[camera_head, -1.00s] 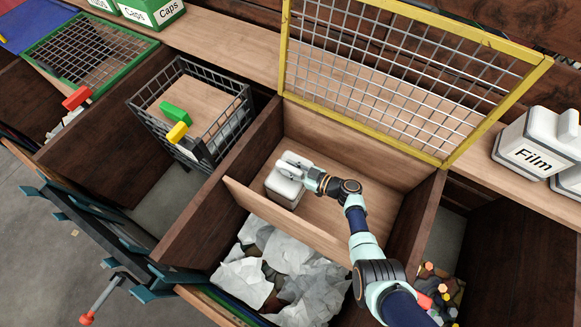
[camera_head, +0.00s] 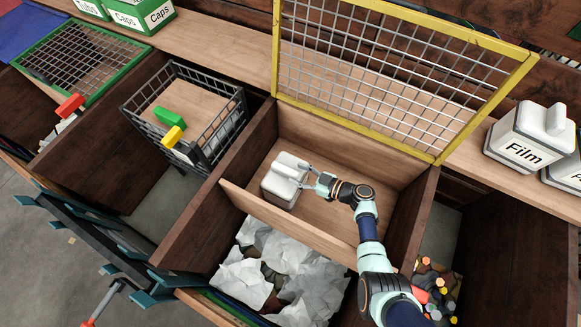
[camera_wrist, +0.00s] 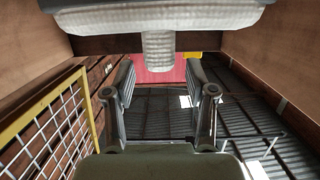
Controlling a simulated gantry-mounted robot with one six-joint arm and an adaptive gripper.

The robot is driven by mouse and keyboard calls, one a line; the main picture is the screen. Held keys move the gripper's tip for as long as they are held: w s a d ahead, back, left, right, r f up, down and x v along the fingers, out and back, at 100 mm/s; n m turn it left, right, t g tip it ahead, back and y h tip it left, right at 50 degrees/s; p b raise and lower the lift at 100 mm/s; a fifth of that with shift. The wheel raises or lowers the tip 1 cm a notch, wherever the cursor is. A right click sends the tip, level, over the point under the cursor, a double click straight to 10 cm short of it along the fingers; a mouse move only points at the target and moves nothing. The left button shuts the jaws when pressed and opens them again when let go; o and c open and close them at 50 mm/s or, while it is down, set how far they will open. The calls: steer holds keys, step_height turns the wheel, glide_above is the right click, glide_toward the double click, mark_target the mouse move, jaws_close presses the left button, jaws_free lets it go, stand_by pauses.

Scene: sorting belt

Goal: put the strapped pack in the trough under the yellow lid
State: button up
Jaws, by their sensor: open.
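The strapped pack (camera_head: 281,187), a pale grey-white block with a raised band on top, sits on the wooden floor of the trough (camera_head: 335,220) behind a low front board. The yellow-framed mesh lid (camera_head: 436,160) stands raised at the trough's back. My gripper (camera_head: 308,179) is open just right of the pack. In the wrist view, my gripper (camera_wrist: 162,98) has its fingers apart with nothing between them. The pack (camera_wrist: 110,17) fills the top of that view, its band (camera_wrist: 158,50) pointing down between and beyond the fingertips.
A black wire basket (camera_head: 212,160) with green and yellow pieces hangs left of the trough. Crumpled white paper (camera_head: 290,265) fills the compartment in front. White "Film" containers (camera_head: 528,150) stand on the right ledge. A green-framed mesh lid (camera_head: 85,75) and "Caps" boxes (camera_head: 145,12) are at left.

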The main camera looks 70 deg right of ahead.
stand_by(0.3)
steer(key=w+a+r+n+y, duration=0.1)
steer(key=w+a, duration=0.1)
steer(key=w+a+r+n+y, duration=0.1)
steer(key=w+a+r, duration=0.1)
steer(key=w, duration=0.1)
steer(key=w+a+r+n+g+y, duration=0.1)
steer(key=w+a+r, duration=0.1)
steer(key=shift+w+r+y, duration=0.15)
steer(key=shift+w+y, duration=0.25)
steer(key=w+a+r+n+g+y, duration=0.1)
steer(key=w+a+r+n, duration=0.1)
steer(key=w+a+r, duration=0.4)
steer(key=w+a+r+n+g+y, duration=0.1)
steer(key=w+a+r+g, duration=0.2)
steer(key=a, duration=0.4)
steer(key=s+a+r+m+t+h, duration=0.1)
steer(key=s+a+r+m, duration=0.1)
steer(key=a+r, duration=0.7)
steer(key=s+a+r+m+t+h, duration=0.1)
steer(key=s+a+r+m+h, duration=0.1)
steer(key=a+r, duration=0.7)
steer(key=shift+a+r+h, duration=0.3)
steer(key=shift+a, duration=0.6)
